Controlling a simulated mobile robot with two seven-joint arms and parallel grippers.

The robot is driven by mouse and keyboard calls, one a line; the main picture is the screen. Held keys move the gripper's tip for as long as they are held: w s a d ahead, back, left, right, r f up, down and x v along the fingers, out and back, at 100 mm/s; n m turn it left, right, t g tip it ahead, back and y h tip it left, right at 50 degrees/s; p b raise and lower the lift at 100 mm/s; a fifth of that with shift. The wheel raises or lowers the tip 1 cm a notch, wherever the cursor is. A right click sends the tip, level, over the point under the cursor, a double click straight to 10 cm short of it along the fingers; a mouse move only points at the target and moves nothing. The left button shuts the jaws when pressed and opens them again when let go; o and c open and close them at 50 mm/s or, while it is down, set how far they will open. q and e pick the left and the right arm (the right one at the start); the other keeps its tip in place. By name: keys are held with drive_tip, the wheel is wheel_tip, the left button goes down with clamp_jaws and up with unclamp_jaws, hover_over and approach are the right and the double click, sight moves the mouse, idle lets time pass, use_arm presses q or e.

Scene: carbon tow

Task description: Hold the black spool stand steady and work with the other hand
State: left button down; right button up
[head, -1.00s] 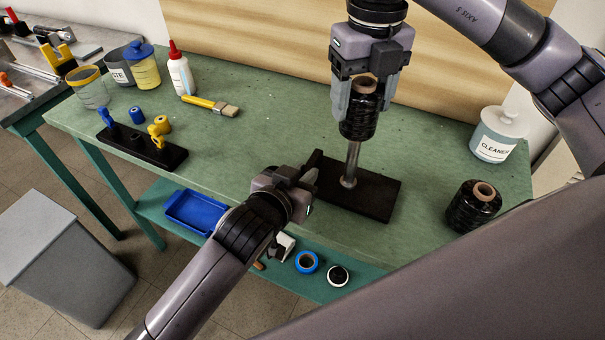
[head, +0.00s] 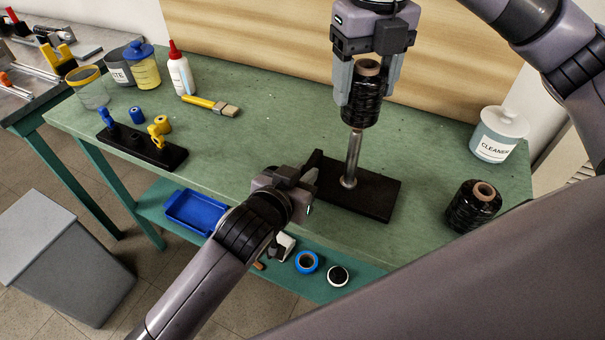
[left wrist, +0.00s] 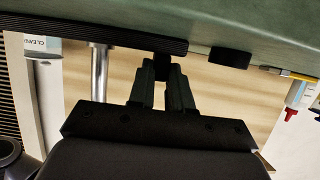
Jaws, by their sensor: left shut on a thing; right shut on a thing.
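The black spool stand (head: 378,197) is a flat black base on the green table with an upright metal rod (head: 353,160). My left gripper (head: 309,172) is shut on the stand at the base's left end; the left wrist view shows its fingers (left wrist: 162,78) closed at the base's edge (left wrist: 110,35). My right gripper (head: 362,92) is shut on a black spool (head: 361,100) with a brown core, held upright above the rod. The spool's bottom is around the level of the rod's tip; whether the tip is still inside the core cannot be told.
A second black spool (head: 472,207) stands at the right, below the cleaner jar (head: 498,135). A small black rack (head: 142,148) with blue and yellow pieces, a brush (head: 211,105) and bottles stand at the left. A blue tray (head: 195,212) lies on the lower shelf.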

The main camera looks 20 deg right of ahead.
use_arm(q)
drive_tip(key=shift+s+a+f, duration=0.1)
drive_tip(key=shift+a+f, duration=0.05)
drive_tip(key=shift+f, duration=0.4)
use_arm(e)
wheel_tip(320, 180, up, 7)
idle(0.7)
use_arm(q)
drive_tip(key=c, duration=1.3)
unclamp_jaws()
drive_tip(key=shift+r, duration=0.1)
drive_tip(key=shift+r, duration=0.1)
drive_tip(key=shift+r, duration=0.9)
drive_tip(key=o, duration=1.1)
